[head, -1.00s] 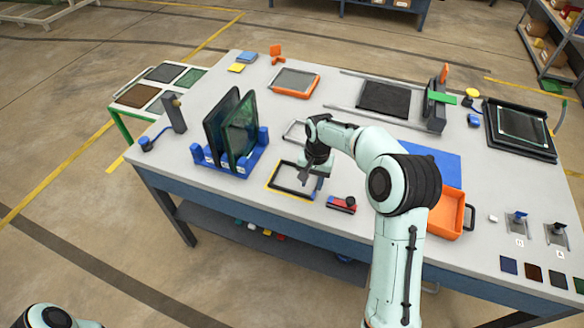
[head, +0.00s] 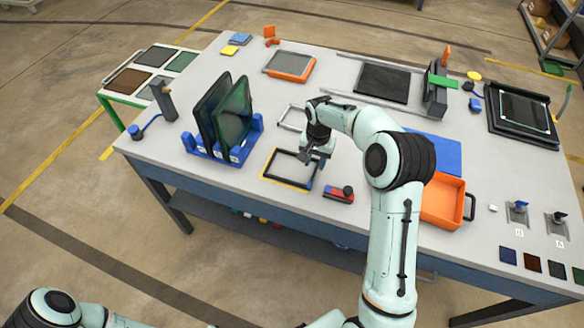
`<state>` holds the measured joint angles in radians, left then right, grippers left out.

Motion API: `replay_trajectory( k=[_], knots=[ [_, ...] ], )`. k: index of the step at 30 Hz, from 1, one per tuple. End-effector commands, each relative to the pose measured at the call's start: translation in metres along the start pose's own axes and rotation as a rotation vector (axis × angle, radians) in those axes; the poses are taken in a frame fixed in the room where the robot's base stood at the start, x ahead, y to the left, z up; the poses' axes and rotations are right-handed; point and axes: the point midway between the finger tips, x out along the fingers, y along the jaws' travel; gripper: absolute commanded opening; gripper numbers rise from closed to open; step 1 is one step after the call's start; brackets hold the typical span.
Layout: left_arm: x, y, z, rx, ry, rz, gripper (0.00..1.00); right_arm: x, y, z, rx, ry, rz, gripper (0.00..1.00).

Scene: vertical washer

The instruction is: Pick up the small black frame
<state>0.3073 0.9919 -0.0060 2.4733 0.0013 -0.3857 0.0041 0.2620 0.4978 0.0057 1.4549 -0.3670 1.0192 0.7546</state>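The small black frame (head: 270,163) lies on the tabletop near the front middle, over a yellow outline. It is a thin dark rectangle with an open centre. My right gripper (head: 315,159) points down at the frame's right side, close to its far right corner. The fingers overlap that side in the picture; whether they touch or grip it is too small to tell. My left arm shows only in part at the bottom left, and its gripper is out of view.
A blue rack (head: 228,157) holding upright dark panels stands left of the frame. A light grey frame (head: 284,117) lies behind it. A red and black tool (head: 339,194) lies to its right, and an orange tray (head: 442,199) is farther right. The table's front edge is close.

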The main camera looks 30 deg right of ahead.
Motion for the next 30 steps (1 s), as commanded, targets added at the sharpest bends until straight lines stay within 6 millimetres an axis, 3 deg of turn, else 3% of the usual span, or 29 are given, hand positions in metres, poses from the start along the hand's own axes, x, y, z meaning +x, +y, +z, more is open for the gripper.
replay_trajectory(
  k=[9, 17, 18, 21, 30],
  knots=[
    [-0.003, 0.002, -0.003, 0.001, 0.003, 0.001, 0.37, 0.044, 0.001, 0.002, -0.001, -0.003, 0.002, 0.38],
    [-0.003, 0.002, -0.003, 0.001, 0.003, 0.001, 0.37, 0.048, 0.0, 0.001, 0.0, -0.001, 0.0, 0.38],
    [-0.003, 0.002, -0.003, 0.001, 0.003, 0.001, 0.37, 0.048, 0.0, 0.001, 0.0, -0.001, 0.0, 0.35],
    [-0.003, 0.002, -0.003, 0.001, 0.003, 0.001, 0.37, 0.048, 0.0, 0.001, -0.001, -0.001, 0.0, 0.03],
    [-0.003, 0.002, -0.002, 0.001, 0.003, 0.001, 0.37, 0.047, 0.0, 0.001, -0.001, 0.0, 0.0, 0.0]
  ],
)
